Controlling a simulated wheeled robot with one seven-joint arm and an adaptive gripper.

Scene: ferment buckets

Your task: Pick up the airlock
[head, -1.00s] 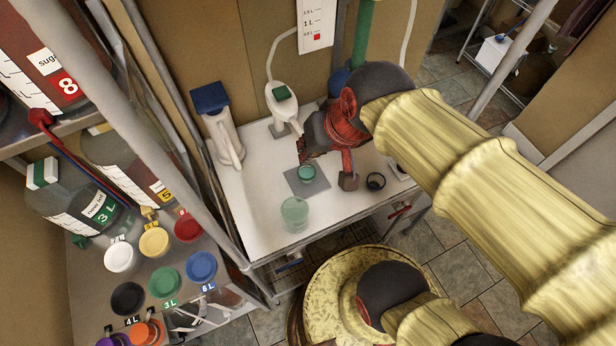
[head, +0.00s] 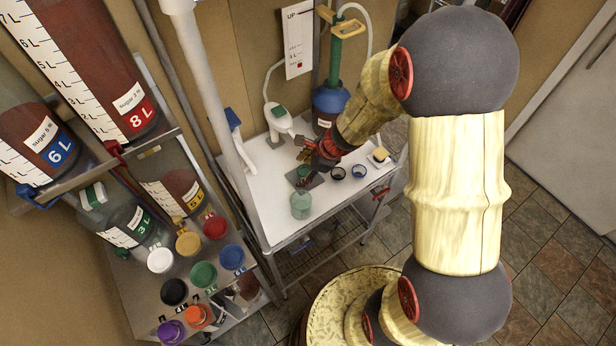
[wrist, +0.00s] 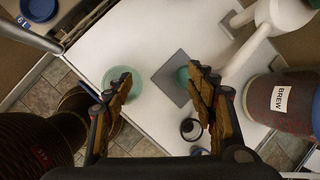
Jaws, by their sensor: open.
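I cannot surely tell which piece is the airlock. A translucent green jar-like piece (head: 301,205) stands near the front of the white table, also in the wrist view (wrist: 120,84). A small teal cup (head: 303,171) sits on a grey square mat (wrist: 170,84); in the wrist view the cup (wrist: 183,76) is partly hidden by a finger. Two dark round cups (head: 338,173) (head: 359,171) stand to the right. My gripper (head: 312,165) is open and empty above the table by the mat; in the wrist view its fingers (wrist: 155,85) spread over jar and mat.
A BREW bucket (wrist: 282,101) with a blue lid (head: 331,97) stands behind my gripper. A white device (head: 278,121) is at the back left. A shelf rack with labelled bottles (head: 127,226) and coloured lids (head: 204,274) stands left. The table's front left is bare.

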